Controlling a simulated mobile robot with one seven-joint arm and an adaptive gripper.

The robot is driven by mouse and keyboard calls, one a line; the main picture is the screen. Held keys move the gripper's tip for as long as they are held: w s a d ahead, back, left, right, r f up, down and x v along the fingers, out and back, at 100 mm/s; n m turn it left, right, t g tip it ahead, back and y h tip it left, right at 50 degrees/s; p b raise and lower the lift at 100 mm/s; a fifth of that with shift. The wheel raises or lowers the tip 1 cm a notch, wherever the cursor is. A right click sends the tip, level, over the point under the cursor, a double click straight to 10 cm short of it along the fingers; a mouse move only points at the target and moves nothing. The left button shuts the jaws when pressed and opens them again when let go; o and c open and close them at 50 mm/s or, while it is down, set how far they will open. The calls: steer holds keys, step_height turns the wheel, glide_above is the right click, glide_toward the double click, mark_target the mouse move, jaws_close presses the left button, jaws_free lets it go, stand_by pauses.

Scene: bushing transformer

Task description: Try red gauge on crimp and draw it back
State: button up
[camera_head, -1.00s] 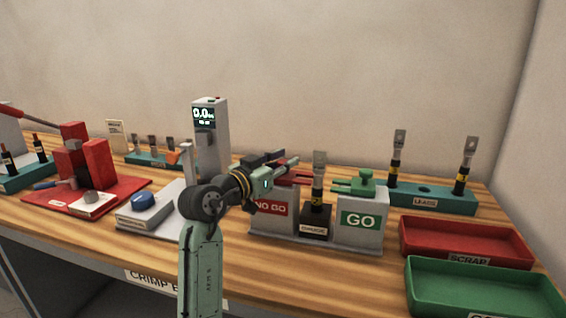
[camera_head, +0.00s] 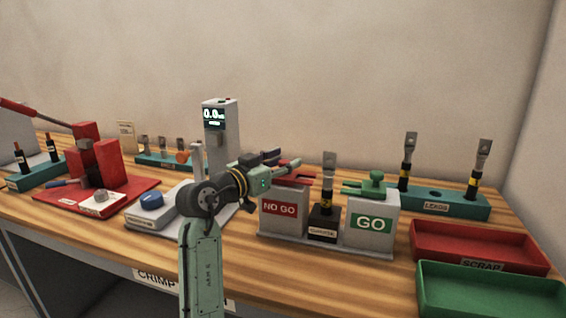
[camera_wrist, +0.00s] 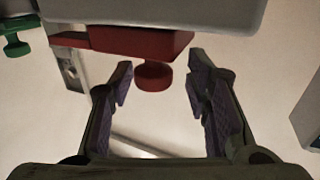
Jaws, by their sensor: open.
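The red gauge (camera_head: 291,179) lies on top of the NO GO stand (camera_head: 279,209). In the wrist view its red body (camera_wrist: 138,40) and round knob (camera_wrist: 153,77) show, with the knob near the gap between my fingertips. My gripper (camera_head: 284,159) is above the NO GO stand, fingers apart and empty; both fingers also show in the wrist view (camera_wrist: 160,80). A lead with a metal crimp lug (camera_head: 329,166) stands upright in a black block (camera_head: 324,225) between the two stands. My gripper partly hides the red gauge in the head view.
The green gauge (camera_head: 376,180) lies on the GO stand (camera_head: 371,222), just right of the lead. A leads rack (camera_head: 437,208), red scrap tray (camera_head: 478,250) and green tray (camera_head: 488,292) are at right. A display post (camera_head: 220,140) stands behind my arm; a red press (camera_head: 92,155) is left.

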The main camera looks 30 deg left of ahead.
steer(key=shift+d, duration=0.1)
steer(key=s+a, duration=0.1)
steer(key=s, duration=1.1)
steer(key=shift+a, duration=0.2)
